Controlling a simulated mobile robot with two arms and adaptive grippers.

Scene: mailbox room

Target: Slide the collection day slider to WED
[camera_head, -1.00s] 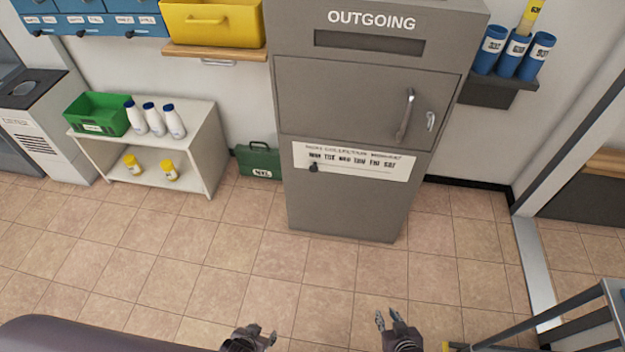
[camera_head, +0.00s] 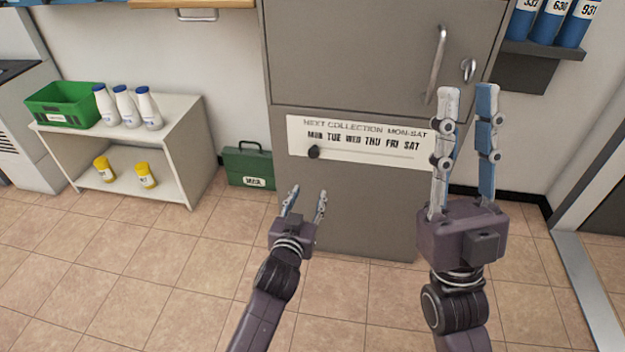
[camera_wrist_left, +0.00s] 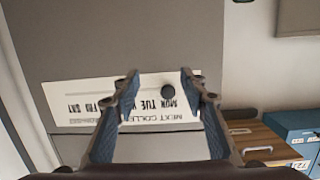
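The slider's dark round knob (camera_head: 314,152) sits at the left end of its track, under MON, on the white collection-day plate (camera_head: 400,163) of the grey cabinet. WED (camera_head: 353,138) is printed to the right of it, after TUE. My left gripper (camera_head: 306,190) is open and empty, below the knob and apart from it in the head view. In the left wrist view the knob (camera_wrist_left: 168,92) shows between my open left fingers (camera_wrist_left: 158,88), with the lettering upside down. My right gripper (camera_head: 468,92) is open and empty, raised to the right of the plate.
The grey cabinet (camera_head: 350,60) has a door handle (camera_head: 437,62) above the plate, near my right gripper. A green box (camera_head: 246,168) stands on the floor to the left. A white shelf (camera_head: 185,130) holds bottles and a green crate (camera_head: 65,105). The tiled floor in front is clear.

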